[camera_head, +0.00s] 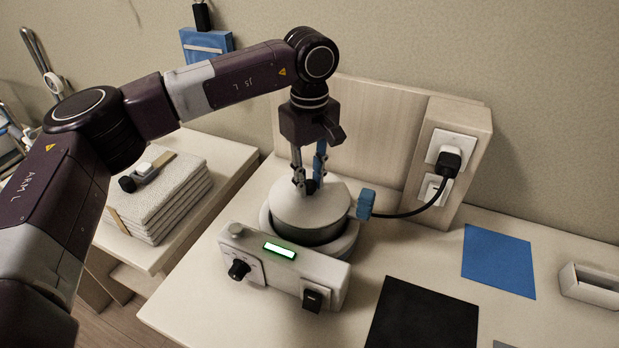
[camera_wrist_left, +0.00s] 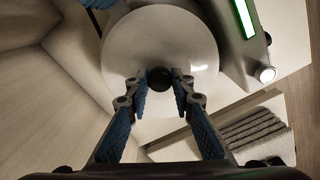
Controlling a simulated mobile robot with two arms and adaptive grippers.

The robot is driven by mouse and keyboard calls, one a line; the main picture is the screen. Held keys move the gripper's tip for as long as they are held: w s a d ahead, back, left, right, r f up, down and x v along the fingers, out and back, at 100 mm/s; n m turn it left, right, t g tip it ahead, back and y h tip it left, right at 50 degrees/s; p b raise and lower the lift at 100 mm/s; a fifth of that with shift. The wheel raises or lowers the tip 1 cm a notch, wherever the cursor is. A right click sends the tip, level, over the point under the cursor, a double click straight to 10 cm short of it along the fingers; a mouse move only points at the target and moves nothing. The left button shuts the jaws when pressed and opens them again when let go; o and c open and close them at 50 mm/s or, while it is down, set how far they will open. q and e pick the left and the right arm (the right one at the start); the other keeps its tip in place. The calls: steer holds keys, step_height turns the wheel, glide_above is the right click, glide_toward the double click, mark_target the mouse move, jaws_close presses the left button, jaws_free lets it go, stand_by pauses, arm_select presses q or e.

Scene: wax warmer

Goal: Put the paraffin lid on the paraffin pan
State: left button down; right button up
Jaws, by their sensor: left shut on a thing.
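The paraffin lid (camera_head: 325,209) is a round cream disc with a black knob (camera_wrist_left: 158,79). It appears level over the paraffin pan (camera_head: 322,236), whose grey metal wall shows below its edge; whether it rests fully on the rim, I cannot tell. The pan sits in the white warmer (camera_head: 237,247). My left gripper (camera_head: 309,186) comes down from above and is shut on the lid's knob. In the left wrist view the gripper fingers (camera_wrist_left: 158,84) flank the knob, and the lid (camera_wrist_left: 160,40) hides the pan's opening. My right gripper is out of view.
A wooden stand with sockets (camera_head: 450,152) and a black plug stands behind right, its cable running to a blue connector (camera_head: 366,203) beside the warmer. Folded towels (camera_head: 160,200) lie left. A black mat (camera_head: 423,315), a blue mat (camera_head: 499,260) and a small white tray (camera_head: 590,286) lie right.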

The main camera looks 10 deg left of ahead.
arm_select(q)
steer(key=shift+f, duration=0.2)
steer(key=c, duration=1.6)
jaws_free()
steer(key=shift+r, duration=0.2)
steer(key=shift+r+p, duration=2.3)
steer(key=shift+r, duration=1.55)
